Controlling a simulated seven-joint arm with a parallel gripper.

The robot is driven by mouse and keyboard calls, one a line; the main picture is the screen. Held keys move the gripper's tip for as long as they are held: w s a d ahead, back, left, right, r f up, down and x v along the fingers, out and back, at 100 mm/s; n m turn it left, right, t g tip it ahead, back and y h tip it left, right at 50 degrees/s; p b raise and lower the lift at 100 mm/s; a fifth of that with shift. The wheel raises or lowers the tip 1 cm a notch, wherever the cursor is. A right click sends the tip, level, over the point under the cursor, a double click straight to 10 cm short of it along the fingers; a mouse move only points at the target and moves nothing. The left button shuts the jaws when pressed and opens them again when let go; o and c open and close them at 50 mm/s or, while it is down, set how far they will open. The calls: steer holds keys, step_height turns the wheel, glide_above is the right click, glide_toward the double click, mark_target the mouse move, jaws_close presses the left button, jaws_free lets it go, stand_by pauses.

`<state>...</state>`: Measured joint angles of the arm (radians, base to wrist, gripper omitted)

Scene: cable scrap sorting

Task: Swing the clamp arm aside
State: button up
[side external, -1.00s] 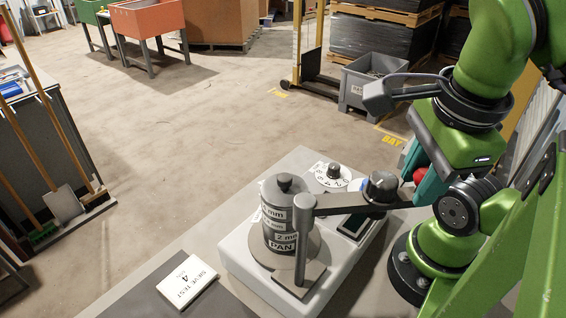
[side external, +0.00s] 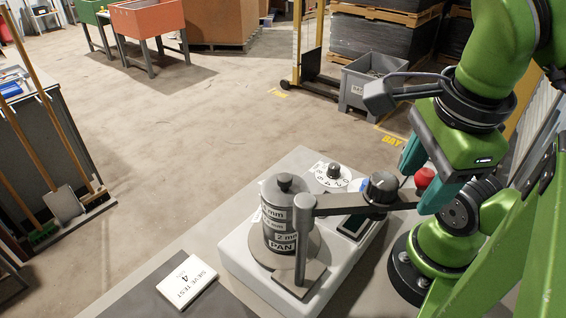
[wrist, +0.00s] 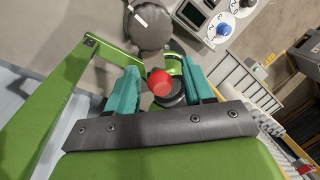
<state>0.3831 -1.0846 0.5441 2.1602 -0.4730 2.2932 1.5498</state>
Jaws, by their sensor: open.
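The clamp arm (side external: 345,201) is a grey bar. It runs left from a black round hub (side external: 381,187) to a grey upright (side external: 301,245) beside the dark sieve stack (side external: 279,222). A red knob (side external: 424,177) shows to the right of the hub; how it joins the arm is hidden. My gripper (side external: 426,176) is open with teal fingers near the red knob, one on each side in the picture. In the wrist view, the red knob (wrist: 160,83) appears between the open fingers of my gripper (wrist: 160,78), with gaps either side. The hub (wrist: 150,27) lies beyond the fingertips.
The stack and clamp stand on a pale machine housing (side external: 238,262) with a numbered dial (side external: 333,176) at its back. A white card reading SIEVE TEST 4 (side external: 187,284) lies on the bench to the left.

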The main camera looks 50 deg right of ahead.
step_height(320, 180, up, 12)
steer(key=s+a, duration=0.1)
steer(key=shift+s+a+f, duration=0.15)
steer(key=shift+s+a, duration=0.15)
steer(key=shift+s, duration=0.05)
steer(key=w+d+f+n+t+y, duration=0.1)
steer(key=w+d+f+n+t, duration=0.1)
steer(key=w+d+f+n, duration=0.3)
steer(key=w+d+f+n+t+y, duration=0.2)
steer(key=w+d+f+n, duration=0.4)
steer(key=w+f+n, duration=0.5)
steer(key=w+n+t, duration=0.1)
steer(key=w+n, duration=0.1)
steer(key=n, duration=0.4)
steer(key=shift+w+f+n+t+y, duration=0.3)
steer(key=shift+w+n, duration=0.05)
steer(key=shift+n, duration=0.05)
stand_by(0.7)
